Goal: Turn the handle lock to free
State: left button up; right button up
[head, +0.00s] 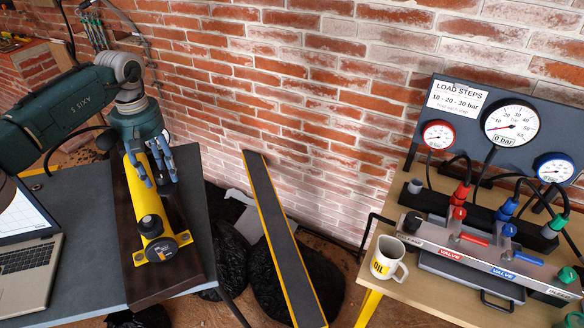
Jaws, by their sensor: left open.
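A yellow hand-pump-like cylinder (145,195) lies on a dark wooden board (175,280) on the left table. A black knob (151,225) stands on its near end, and a dark round cap (160,249) sits at the very end. I cannot tell which part is the handle lock. My left gripper (162,180) is open, its blue-grey fingers pointing down over the far part of the cylinder, apart from the black knob. I cannot tell whether the fingers touch the cylinder. My right gripper is out of view.
A laptop (25,245) stands left of the board. On the right table are a gauge panel (470,125), a valve block (480,250) with red, blue and green handles, and a mug (387,260). A yellow-edged plank (280,230) and black bags (320,285) lie between the tables.

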aim_at(162, 173)
pick_arm(q)
jog(key=shift+m, duration=0.7)
notch_tip(162, 173, up, 11)
jog(key=b, duration=0.2)
jog(key=d+f+h, duration=0.3)
jog(key=d, duration=0.8)
jog(key=w+d+f+n+t+h, duration=0.1)
jog(key=d+f+h, duration=0.2)
jog(key=d, duration=0.8)
jog(key=w+d+f+n+h, duration=0.1)
jog(key=d+f+h, duration=0.2)
jog(key=d, duration=0.8)
jog(key=shift+t+h, duration=0.4)
jog(key=shift+d, duration=0.1)
